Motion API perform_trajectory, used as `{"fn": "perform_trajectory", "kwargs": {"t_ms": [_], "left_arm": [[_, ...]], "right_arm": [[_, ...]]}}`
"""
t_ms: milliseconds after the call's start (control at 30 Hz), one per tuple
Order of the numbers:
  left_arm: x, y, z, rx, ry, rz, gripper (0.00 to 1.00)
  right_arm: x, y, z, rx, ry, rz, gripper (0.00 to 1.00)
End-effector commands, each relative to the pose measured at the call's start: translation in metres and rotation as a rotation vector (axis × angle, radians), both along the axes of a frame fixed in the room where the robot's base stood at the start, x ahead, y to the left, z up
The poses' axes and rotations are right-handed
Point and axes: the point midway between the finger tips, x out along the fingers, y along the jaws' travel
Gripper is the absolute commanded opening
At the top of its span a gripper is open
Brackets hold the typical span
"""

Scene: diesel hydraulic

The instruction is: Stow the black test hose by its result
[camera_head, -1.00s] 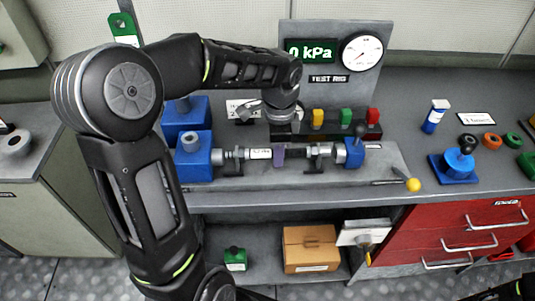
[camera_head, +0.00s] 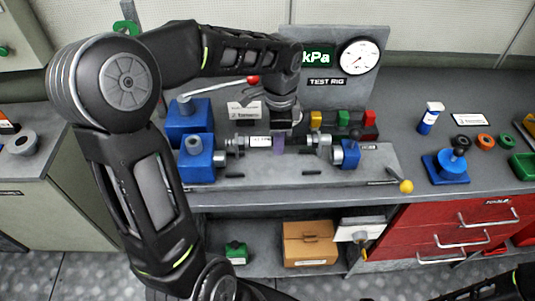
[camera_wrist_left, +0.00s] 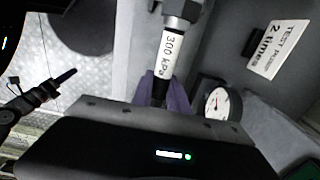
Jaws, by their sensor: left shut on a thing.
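The black test hose has metal end fittings and a white label (camera_head: 260,142) in the head view. The label reads 300 kPa in the left wrist view (camera_wrist_left: 168,55). My left gripper (camera_head: 278,146) is shut on the hose with its purple fingers, which also show in the left wrist view (camera_wrist_left: 163,92). The hose is level, between and slightly above the blue clamp blocks (camera_head: 197,160) of the test rig. The pressure display (camera_head: 318,57) is partly hidden by my arm; only kPa shows. The gauge (camera_head: 359,56) stands beside it. Part of my right arm shows lower right; its jaws are unclear.
Red, green and yellow blocks (camera_head: 343,118) stand behind the hose. A blue stand (camera_head: 446,166), black, orange and green rings (camera_head: 485,140) and a green tray (camera_head: 524,164) are at right. A placard (camera_wrist_left: 278,48) reads "2 times". A cardboard box (camera_head: 309,243) is on the lower shelf.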

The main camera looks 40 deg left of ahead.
Motion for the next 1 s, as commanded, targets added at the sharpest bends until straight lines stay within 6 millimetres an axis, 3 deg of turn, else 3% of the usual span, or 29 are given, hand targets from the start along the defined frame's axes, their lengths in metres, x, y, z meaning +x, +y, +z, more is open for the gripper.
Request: {"fn": "perform_trajectory", "kwargs": {"t_ms": [433,1000], "left_arm": [[0.0,0.0,0.026,0.0,-0.001,0.001,0.0],[0.0,0.0,0.027,0.001,-0.001,0.001,0.0]], "right_arm": [[-0.001,-0.002,0.02,-0.005,0.009,0.0,0.38],[-0.001,-0.003,0.02,-0.006,0.01,-0.001,0.38]]}}
